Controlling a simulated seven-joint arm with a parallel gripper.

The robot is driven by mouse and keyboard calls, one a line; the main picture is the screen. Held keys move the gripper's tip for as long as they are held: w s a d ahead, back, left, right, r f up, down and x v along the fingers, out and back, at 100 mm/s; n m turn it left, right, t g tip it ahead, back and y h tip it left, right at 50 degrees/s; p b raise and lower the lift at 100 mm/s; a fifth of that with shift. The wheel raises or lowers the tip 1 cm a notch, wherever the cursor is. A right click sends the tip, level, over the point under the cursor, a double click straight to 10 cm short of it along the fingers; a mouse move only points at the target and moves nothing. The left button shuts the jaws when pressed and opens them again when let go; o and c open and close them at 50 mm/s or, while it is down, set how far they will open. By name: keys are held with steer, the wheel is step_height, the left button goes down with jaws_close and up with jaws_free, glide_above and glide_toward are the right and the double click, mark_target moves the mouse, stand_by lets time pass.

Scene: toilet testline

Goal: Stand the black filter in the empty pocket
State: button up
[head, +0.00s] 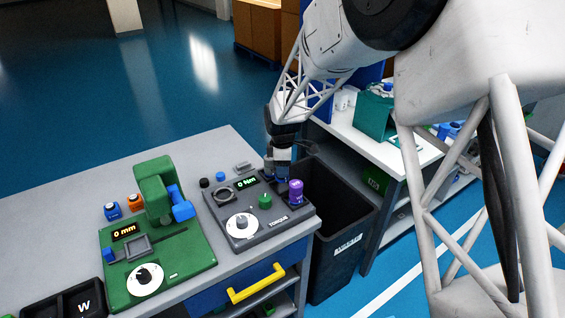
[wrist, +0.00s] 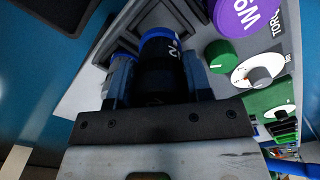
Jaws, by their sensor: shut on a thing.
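My gripper (wrist: 157,75) is shut on the black filter (wrist: 165,80), a dark cylinder with a blue end and partly readable white lettering. In the head view my gripper (head: 279,160) is at the back right corner of the grey torque unit (head: 255,230); the filter is hard to make out there. A purple capped piece (head: 296,190) stands at the unit's right side; it also shows in the wrist view (wrist: 245,15). I cannot tell for sure which opening is the empty pocket.
A green measuring unit (head: 170,245) stands left of the torque unit. A black tray marked W (head: 84,308) is at the lower left. A black bin (head: 335,230) stands right of the bench. Small blue and orange pieces (head: 135,202) lie at the back.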

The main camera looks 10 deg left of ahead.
steer(key=shift+f, duration=1.7)
steer(key=shift+f, duration=0.25)
steer(key=o, duration=1)
steer(key=shift+r, duration=0.15)
steer(key=shift+r, duration=3.75)
